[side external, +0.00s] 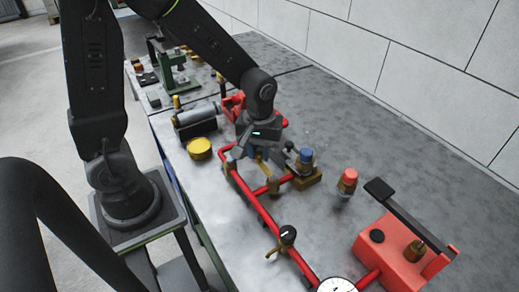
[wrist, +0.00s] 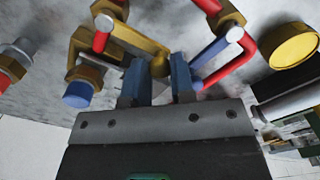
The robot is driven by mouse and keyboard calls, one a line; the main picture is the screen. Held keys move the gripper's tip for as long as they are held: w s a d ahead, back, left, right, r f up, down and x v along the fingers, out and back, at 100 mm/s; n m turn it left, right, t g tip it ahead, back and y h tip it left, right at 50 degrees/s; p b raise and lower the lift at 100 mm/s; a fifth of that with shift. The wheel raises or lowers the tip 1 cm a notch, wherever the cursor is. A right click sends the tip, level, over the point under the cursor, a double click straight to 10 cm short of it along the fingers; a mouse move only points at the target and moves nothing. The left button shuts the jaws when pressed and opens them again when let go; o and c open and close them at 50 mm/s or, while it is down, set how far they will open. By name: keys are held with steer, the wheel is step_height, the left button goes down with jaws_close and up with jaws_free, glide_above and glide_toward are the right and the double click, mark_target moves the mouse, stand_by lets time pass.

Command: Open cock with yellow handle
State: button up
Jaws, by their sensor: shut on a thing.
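The yellow handle (wrist: 140,43) of the cock shows in the wrist view as a brass-yellow bar whose end lies between my fingers. My gripper (wrist: 157,75) is shut on that end, with one blue finger on each side. In the side view my gripper (side external: 260,153) points down at the red pipework, and a small yellow part (side external: 264,156) shows beside its fingers. The cock's body is mostly hidden there by my gripper. The red pipe (side external: 256,204) runs below and in front of my gripper.
A blue-capped brass fitting (side external: 305,160) stands close right of my gripper. A red-capped fitting (side external: 347,183) stands farther right. A yellow round cap (side external: 200,149) and grey cylinder (side external: 196,116) lie left. The red pump tank (side external: 390,248) is front right. The bench beside the wall is clear.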

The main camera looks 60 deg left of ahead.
jaws_close()
steer(key=s+n, duration=0.1)
steer(key=n, duration=0.1)
steer(key=s+n, duration=0.1)
steer(key=n, duration=0.1)
steer(key=shift+s+d, duration=0.1)
steer(key=shift+d, duration=0.1)
steer(key=n, duration=0.2)
steer(key=s+d+n, duration=0.1)
steer(key=s+n, duration=0.1)
steer(key=n, duration=0.1)
steer(key=shift+s+d+n, duration=0.15)
steer(key=shift+d+n, duration=0.15)
steer(key=d+n, duration=0.1)
steer(key=n, duration=0.1)
steer(key=s+d+n, duration=0.1)
steer(key=n, duration=0.1)
steer(key=shift+s, duration=0.1)
steer(key=shift+s+d+n, duration=0.1)
steer(key=shift+d+n, duration=0.4)
steer(key=shift+n, duration=0.6)
steer(key=shift+s+d+n, duration=0.1)
steer(key=shift+d+n, duration=0.4)
steer(key=shift+n, duration=0.6)
